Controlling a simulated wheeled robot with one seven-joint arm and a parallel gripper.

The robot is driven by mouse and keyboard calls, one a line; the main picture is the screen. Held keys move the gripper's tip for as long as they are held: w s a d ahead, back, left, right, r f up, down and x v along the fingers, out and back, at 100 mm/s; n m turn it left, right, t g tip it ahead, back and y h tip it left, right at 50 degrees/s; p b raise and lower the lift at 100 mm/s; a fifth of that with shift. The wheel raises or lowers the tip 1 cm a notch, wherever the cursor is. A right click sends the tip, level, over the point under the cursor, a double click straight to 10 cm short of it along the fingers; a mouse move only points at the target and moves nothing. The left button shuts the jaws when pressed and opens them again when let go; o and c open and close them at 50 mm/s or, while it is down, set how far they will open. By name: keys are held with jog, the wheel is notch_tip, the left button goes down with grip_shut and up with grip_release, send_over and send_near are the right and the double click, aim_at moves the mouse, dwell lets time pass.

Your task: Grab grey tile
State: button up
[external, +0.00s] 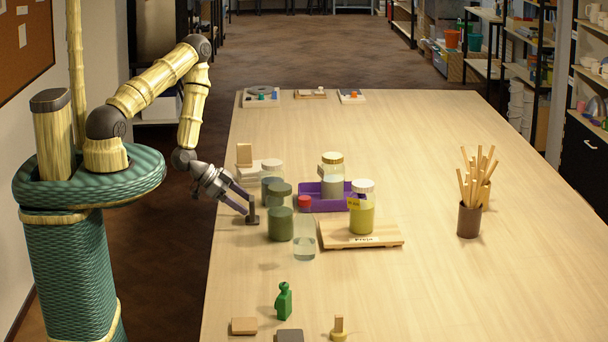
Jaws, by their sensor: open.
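A dark grey flat piece (290,336), which looks like the grey tile, lies on the table (480,290) at the bottom of the external view, partly cut off by the frame edge. My gripper (247,204) is open, with purple fingers pointing down and right over the table's left side. It is well behind the grey piece, close to the jars. A small dark upright thing with a flat foot (252,221) is at the fingertips; I cannot tell whether they touch it.
Green jars (280,225), a clear glass (304,241), a purple tray (316,204) and a yellow jar (361,215) on a wooden board (388,236) stand right of my gripper. A green figure (284,302), tan tile (244,325) and wooden knob (339,331) surround the grey piece. The table's right front is clear.

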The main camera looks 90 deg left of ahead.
aim_at(252, 198)
jog(key=shift+s+r+n+t+p, duration=0.3)
jog(key=shift+s+n+t+p, duration=0.2)
jog(key=shift+t, duration=0.2)
jog(key=shift+s+a+r+n+t+y+p, duration=0.1)
jog(key=shift+s+r+n+t+y+p, duration=0.15)
jog(key=shift+t, duration=0.2)
jog(key=shift+s+a+r+n+t+y+p, duration=0.15)
jog(key=shift+r+t+y+p, duration=0.1)
jog(key=shift+t+y+p, duration=0.15)
jog(key=shift+w+d, duration=0.1)
jog(key=shift+w+f, duration=0.1)
jog(key=shift+w, duration=0.05)
jog(key=shift+b+x, duration=0.5)
jog(key=shift+x, duration=1.9)
jog(key=c, duration=1.1)
